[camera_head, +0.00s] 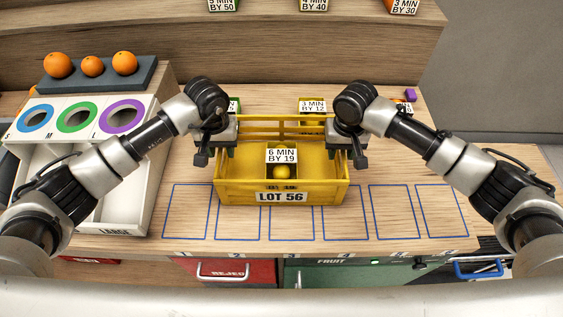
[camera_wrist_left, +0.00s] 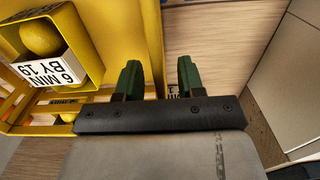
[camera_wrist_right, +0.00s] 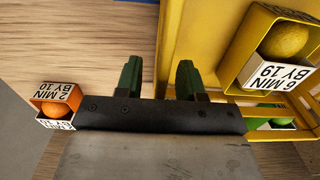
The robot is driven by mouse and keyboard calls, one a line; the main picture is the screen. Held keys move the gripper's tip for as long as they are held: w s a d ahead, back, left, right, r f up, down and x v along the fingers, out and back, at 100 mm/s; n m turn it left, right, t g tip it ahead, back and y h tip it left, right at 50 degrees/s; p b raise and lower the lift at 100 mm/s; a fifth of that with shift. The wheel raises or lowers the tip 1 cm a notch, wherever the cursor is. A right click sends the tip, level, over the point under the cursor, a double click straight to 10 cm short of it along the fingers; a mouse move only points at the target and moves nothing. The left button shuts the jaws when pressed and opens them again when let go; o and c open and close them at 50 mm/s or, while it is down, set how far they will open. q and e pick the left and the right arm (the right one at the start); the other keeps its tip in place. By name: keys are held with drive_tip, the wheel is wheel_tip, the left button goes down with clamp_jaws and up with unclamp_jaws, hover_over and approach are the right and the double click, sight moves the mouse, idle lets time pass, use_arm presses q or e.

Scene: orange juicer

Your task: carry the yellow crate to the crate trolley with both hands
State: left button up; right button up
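The yellow crate (camera_head: 230,191), labelled LOT 56, stands on the wooden counter in the middle of the head view. It holds a small yellow box with a card reading 6 MIN BY 19 and a yellow fruit (camera_head: 281,172). My left gripper (camera_head: 216,152) is at the crate's left side. In the left wrist view its open green fingers (camera_wrist_left: 158,78) straddle the crate's side wall (camera_wrist_left: 152,40), with a gap showing. My right gripper (camera_head: 344,152) is at the right side. Its open fingers (camera_wrist_right: 158,78) likewise straddle the wall (camera_wrist_right: 172,40). I see no crate trolley.
A white sorting stand (camera_head: 126,161) with coloured rings and oranges on top is at left. Labelled boxes, one reading 3 MIN BY 12 (camera_head: 312,106), stand behind the crate. Blue outlined squares (camera_head: 394,211) mark the counter's front. A raised wooden shelf (camera_head: 200,45) spans the back.

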use_arm(q)
clamp_jaws()
use_arm(e)
clamp_jaws()
use_arm(q)
drive_tip(key=shift+r, duration=0.1)
use_arm(e)
drive_tip(key=shift+r, duration=0.15)
